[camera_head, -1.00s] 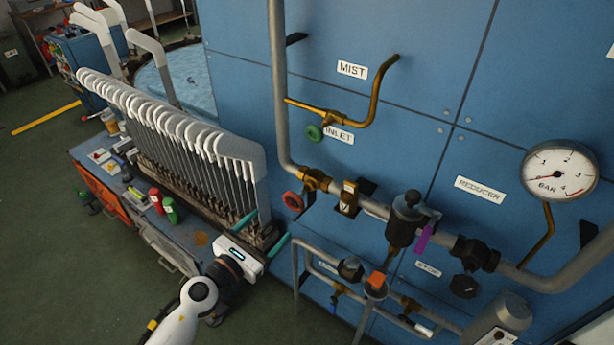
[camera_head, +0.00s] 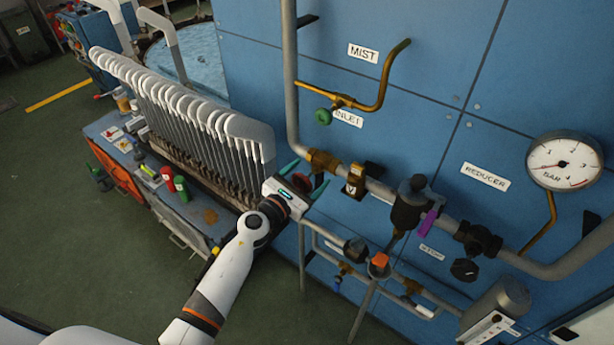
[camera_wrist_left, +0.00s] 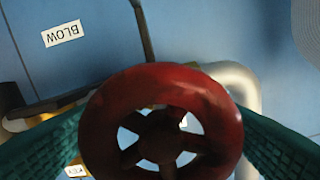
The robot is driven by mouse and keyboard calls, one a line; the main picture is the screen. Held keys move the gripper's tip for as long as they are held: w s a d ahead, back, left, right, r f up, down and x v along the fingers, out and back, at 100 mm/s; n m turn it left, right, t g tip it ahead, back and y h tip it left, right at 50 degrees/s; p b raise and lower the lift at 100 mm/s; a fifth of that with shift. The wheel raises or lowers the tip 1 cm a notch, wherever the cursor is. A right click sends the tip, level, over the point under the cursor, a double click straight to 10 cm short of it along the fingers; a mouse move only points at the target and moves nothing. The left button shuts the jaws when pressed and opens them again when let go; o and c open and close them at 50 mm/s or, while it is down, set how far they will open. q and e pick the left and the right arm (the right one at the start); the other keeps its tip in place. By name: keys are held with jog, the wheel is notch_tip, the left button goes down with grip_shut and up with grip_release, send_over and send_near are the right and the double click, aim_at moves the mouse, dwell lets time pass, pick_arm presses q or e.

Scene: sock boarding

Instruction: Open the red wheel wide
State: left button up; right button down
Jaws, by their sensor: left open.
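The red wheel (camera_wrist_left: 205,95) fills the middle of the left wrist view, a round handwheel with spokes and gaps between them. In the head view the red wheel (camera_head: 301,182) is mostly hidden behind my left gripper (camera_head: 305,178), on the brass valve at the foot of the vertical grey pipe. The left gripper is open, with one green finger on each side of the wheel. I cannot tell whether the fingers touch its rim. My right gripper is not in view.
A rack of white sock forms (camera_head: 185,115) stands close on the left. To the right are the grey pipe (camera_head: 380,190), a black reducer (camera_head: 408,205) and a pressure gauge (camera_head: 564,162).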

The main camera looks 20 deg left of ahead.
pick_arm(q)
jog(key=c, duration=1)
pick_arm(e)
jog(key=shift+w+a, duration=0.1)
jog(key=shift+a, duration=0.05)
pick_arm(q)
jog(key=shift+n, duration=0.3)
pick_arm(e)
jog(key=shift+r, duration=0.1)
